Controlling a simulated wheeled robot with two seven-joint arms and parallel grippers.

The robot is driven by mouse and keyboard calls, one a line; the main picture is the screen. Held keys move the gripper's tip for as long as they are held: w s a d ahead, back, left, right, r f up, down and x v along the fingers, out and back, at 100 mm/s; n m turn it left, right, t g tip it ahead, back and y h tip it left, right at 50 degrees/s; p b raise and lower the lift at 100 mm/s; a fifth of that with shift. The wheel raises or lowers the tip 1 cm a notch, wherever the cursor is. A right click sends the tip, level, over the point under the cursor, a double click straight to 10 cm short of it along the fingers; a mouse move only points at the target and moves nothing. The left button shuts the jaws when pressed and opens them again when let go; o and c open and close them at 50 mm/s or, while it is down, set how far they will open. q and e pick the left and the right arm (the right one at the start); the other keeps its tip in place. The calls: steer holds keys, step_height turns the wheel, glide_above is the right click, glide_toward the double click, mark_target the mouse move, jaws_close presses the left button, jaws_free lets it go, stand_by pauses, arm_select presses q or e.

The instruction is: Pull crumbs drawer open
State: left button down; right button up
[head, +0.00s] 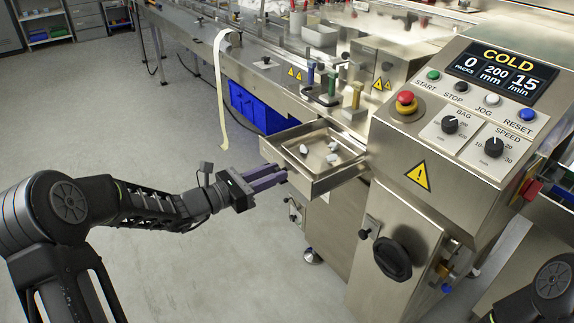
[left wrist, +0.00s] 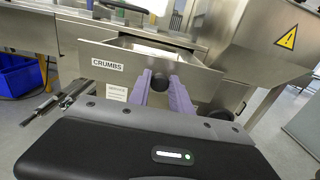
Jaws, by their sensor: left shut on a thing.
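The crumbs drawer (head: 318,158) is a steel tray that stands out from the machine front, with several pale crumb pieces (head: 333,158) inside. In the left wrist view its front panel (left wrist: 187,75) bears the label CRUMBS (left wrist: 107,64). A dark round knob (left wrist: 159,81) sits at the middle of that panel. My left gripper (head: 284,172) is at the drawer front, its purple fingers (left wrist: 165,95) shut on the knob. The knob is hidden by the fingers in the head view. My right gripper is out of view; only part of my right arm shows at the lower right.
The control panel (head: 478,100) with its COLD display stands right of the drawer. Blue bins (head: 247,108) sit under the conveyor on the left, and a pale film strip (head: 221,90) hangs there. The grey floor in front of the drawer is clear.

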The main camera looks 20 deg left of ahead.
arm_select(q)
steer(key=v, duration=0.3)
steer(key=shift+s+a, duration=0.1)
steer(key=c, duration=1.2)
jaws_free()
steer(key=p+v, duration=0.1)
steer(key=v, duration=0.6)
steer(key=shift+s+a, duration=0.25)
steer(key=shift+s, duration=0.05)
steer(key=shift+f, duration=0.1)
